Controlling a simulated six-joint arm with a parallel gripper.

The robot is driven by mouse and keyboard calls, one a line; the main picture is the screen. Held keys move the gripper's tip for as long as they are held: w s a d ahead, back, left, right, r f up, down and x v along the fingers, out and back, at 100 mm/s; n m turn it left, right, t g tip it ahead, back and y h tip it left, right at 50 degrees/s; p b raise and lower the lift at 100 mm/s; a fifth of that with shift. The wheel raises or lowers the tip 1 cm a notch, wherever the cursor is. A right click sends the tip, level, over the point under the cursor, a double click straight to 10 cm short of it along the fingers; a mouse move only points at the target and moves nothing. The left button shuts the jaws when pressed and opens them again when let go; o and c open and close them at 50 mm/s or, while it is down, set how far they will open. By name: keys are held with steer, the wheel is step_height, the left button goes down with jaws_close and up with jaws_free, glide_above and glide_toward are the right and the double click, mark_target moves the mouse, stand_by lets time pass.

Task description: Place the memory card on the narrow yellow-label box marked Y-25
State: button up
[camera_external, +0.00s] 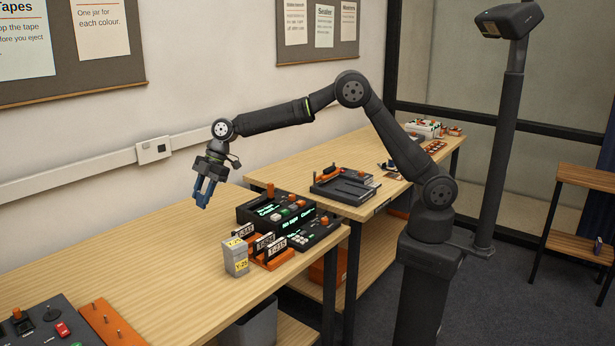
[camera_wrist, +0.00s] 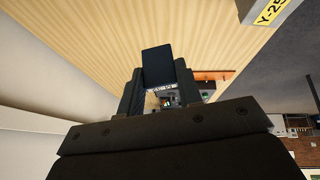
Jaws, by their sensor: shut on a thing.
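My gripper (camera_external: 204,194) hangs in the air above the near table, up and to the left of the narrow box. In the wrist view its fingers (camera_wrist: 158,90) are shut on a dark, flat rectangular piece, the memory card (camera_wrist: 158,62). In the external view the card cannot be made out clearly between the blue-looking fingers. The narrow grey box marked Y-25 (camera_external: 235,254) stands upright on the table, with yellow labels on its top and front. Its labelled corner also shows at the upper right in the wrist view (camera_wrist: 252,8).
Black pieces with white labels stand in an orange rack (camera_external: 280,256) close right of the box. A dark control console (camera_external: 277,210) is behind them. An orange pegged strip (camera_external: 112,325) and a black panel (camera_external: 55,325) lie at the front left. The tabletop (camera_external: 140,245) left of the box is clear.

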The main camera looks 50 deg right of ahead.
steer(key=s+d+r+m+g, duration=0.1)
steer(key=s+d+r, duration=0.4)
steer(key=s+d, duration=0.55)
glide_toward(230, 245)
steer(key=shift+w+a+r, duration=0.1)
steer(key=shift+a, duration=0.4)
steer(key=shift+w+a+r, duration=0.1)
steer(key=shift+a+r, duration=0.05)
steer(key=shift+a, duration=0.3)
steer(key=shift+f, duration=2.05)
steer(key=shift+f, duration=0.15)
steer(key=o, duration=1)
steer(key=shift+c, duration=0.2)
